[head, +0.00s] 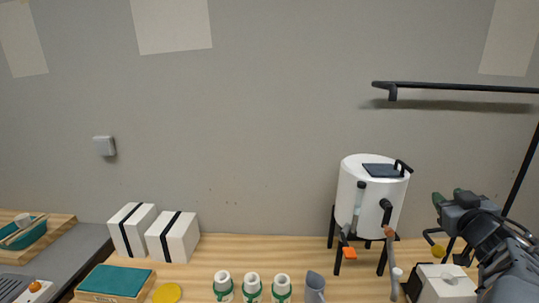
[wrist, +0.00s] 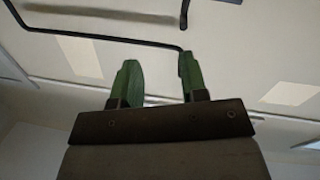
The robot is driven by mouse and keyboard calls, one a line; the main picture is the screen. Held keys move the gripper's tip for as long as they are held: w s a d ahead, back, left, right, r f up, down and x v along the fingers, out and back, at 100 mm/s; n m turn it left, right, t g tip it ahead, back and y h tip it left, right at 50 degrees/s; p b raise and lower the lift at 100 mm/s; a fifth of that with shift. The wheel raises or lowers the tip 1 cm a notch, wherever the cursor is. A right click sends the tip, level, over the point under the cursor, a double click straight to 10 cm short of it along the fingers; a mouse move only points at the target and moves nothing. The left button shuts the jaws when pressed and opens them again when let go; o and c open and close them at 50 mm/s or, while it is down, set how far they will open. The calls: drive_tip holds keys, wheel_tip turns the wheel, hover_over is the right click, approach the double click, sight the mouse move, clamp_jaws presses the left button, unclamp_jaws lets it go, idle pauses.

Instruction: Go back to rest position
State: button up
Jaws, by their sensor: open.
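My gripper (head: 447,197) is at the right of the head view, raised above the right end of the wooden worktop (head: 220,247). The gripper touches nothing that I can see.
A white tank (head: 350,205) on black legs stands left of my gripper. A black rail (head: 455,86) runs along the wall above. A white box (head: 447,287) is below my gripper. Several green-and-white bottles (head: 252,285) and a grey jug (head: 314,284) stand at the front.

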drive_tip(key=s+d+f+m+g+h, duration=0.3)
drive_tip(key=d+f+m+g+h, duration=0.1)
drive_tip(key=d+h, duration=0.1)
drive_tip(key=s+a+f+m+g, duration=0.2)
drive_tip(key=s+a+f+g, duration=0.15)
drive_tip(key=f+g, duration=0.2)
drive_tip(key=s+a+f+n+g+y, duration=0.1)
drive_tip(key=a+f+n+y, duration=0.1)
drive_tip(key=a, duration=0.8)
drive_tip(key=s+a+f+n+g+y, duration=0.1)
drive_tip(key=a+f+n+y, duration=0.1)
drive_tip(key=a, duration=0.8)
drive_tip(key=s+a+f+n+g+y, duration=0.1)
drive_tip(key=a+f+y, duration=0.3)
drive_tip(key=a, duration=0.6)
drive_tip(key=shift+s+a+f+n+y, duration=0.15)
drive_tip(key=shift+s+f+n+y, duration=0.25)
drive_tip(key=shift+y, duration=0.4)
